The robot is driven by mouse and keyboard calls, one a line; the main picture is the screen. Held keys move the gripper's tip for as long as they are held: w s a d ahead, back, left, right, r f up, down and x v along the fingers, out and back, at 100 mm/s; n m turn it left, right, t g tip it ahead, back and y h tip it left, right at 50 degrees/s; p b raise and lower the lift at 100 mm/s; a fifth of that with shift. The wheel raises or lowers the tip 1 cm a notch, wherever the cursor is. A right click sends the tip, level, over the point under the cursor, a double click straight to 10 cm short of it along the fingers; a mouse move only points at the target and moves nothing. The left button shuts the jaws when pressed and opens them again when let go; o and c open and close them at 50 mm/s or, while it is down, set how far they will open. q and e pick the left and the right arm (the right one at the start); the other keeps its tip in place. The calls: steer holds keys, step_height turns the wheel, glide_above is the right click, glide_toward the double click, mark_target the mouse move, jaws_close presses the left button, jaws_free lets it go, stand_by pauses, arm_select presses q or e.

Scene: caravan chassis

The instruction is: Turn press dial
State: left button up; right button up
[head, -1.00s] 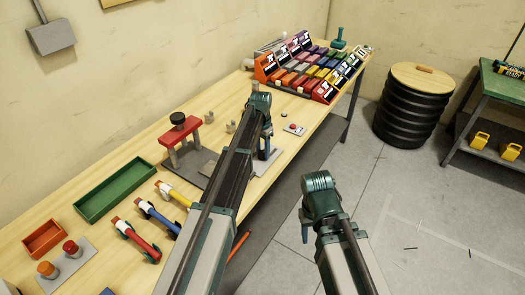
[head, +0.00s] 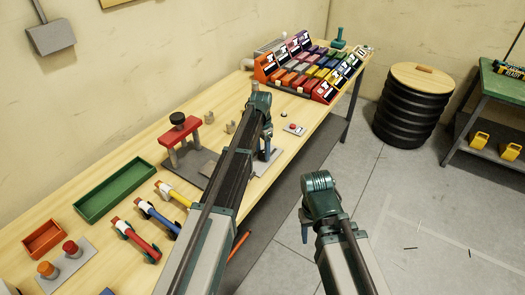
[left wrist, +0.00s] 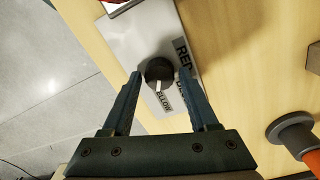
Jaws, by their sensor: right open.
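The dial (left wrist: 158,70) is a round black knob with a white pointer mark, on a pale metal plate (left wrist: 130,35) with printed labels; "YELLOW" and part of "RED" are readable. My left gripper (left wrist: 160,76) is open, its two blue fingertips on either side of the dial, with a small gap showing beside the knob. In the head view, my left gripper (head: 266,150) points down at the plate and its arm hides the dial. My right gripper (head: 306,228) hangs in front of the bench, over the floor, away from the dial.
A press with a red top (head: 180,130) stands left of my left arm on the wooden bench. A red button (head: 292,127) sits beyond my left gripper. Colored bins (head: 310,70) fill the far end. A green tray (head: 115,188) and several colored clamps lie nearer.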

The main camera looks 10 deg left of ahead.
mark_target(262, 152)
arm_select(q)
steer(key=shift+o, duration=0.8)
step_height(262, 152, up, 14)
steer(key=p, duration=1.3)
steer(key=shift+w+a+p, duration=0.15)
steer(key=shift+p, duration=0.25)
steer(key=shift+f, duration=0.15)
steer(key=s+d+f+n+b, duration=0.1)
steer(key=s+d+f+b, duration=0.1)
steer(key=s, duration=0.9)
steer(key=s+d+f+n+y+b, duration=0.1)
steer(key=s+d, duration=0.3)
steer(key=s, duration=0.7)
steer(key=s+d+f+n+b, duration=0.2)
steer(key=s+d+f+b, duration=0.1)
steer(key=s, duration=0.8)
steer(key=shift+d+f+n+y+b, duration=0.2)
steer(key=shift+d+n+y+b, duration=0.05)
steer(key=shift+n+y+b, duration=0.05)
